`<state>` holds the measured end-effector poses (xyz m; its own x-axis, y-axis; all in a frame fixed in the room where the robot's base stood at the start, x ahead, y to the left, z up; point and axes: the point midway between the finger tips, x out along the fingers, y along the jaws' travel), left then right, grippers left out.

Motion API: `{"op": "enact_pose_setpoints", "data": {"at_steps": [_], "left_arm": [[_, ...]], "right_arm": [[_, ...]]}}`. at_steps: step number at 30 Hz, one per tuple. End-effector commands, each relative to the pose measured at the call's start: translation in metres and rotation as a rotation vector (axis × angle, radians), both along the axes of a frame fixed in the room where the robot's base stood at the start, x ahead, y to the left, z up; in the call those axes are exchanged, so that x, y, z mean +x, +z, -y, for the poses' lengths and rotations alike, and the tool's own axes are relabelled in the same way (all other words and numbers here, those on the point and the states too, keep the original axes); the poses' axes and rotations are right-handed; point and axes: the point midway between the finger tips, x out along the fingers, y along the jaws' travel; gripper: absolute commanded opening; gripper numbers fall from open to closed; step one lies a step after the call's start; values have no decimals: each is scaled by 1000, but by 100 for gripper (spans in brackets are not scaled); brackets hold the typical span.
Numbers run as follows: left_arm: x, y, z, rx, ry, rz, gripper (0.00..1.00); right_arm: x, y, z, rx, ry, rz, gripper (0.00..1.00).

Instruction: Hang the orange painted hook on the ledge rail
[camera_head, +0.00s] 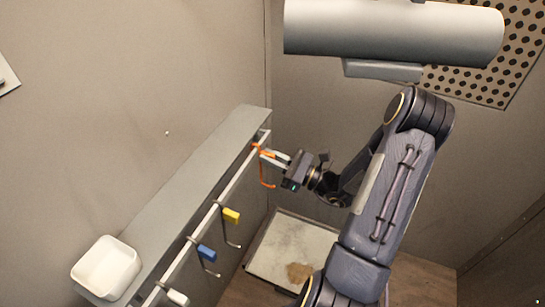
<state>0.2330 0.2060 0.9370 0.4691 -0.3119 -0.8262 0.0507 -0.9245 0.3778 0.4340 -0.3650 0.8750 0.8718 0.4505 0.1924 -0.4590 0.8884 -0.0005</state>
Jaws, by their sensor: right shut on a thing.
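The orange hook (264,177) is at the far end of the ledge rail (231,184), its thin shank pointing down. My right gripper (268,153) reaches in from the right and is shut on the top part of the orange hook, right beside the rail. Whether the hook's top bears on the rail or only sits close to it, I cannot tell from this angle. My left gripper is not in view.
A yellow hook (231,215), a blue hook (207,253) and a white hook (177,297) hang along the rail nearer me. A white tub (107,267) stands on the grey ledge (190,187). A large grey cylinder (393,30) crosses the top. A stained pale panel (292,250) lies below.

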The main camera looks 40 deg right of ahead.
Motion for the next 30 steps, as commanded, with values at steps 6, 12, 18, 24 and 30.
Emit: {"op": "enact_pose_setpoints", "data": {"at_steps": [6, 12, 18, 24, 30], "left_arm": [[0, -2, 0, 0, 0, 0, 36], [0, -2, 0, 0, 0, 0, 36], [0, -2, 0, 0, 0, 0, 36], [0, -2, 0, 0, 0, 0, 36], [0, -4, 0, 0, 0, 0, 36]], "right_arm": [[1, -3, -1, -1, 3, -2, 0], [1, -3, -1, -1, 4, -2, 17], [0, -3, -1, 0, 2, -1, 40], [0, -3, 0, -1, 1, -2, 40], [-13, -7, 7, -1, -2, -3, 40]]}}
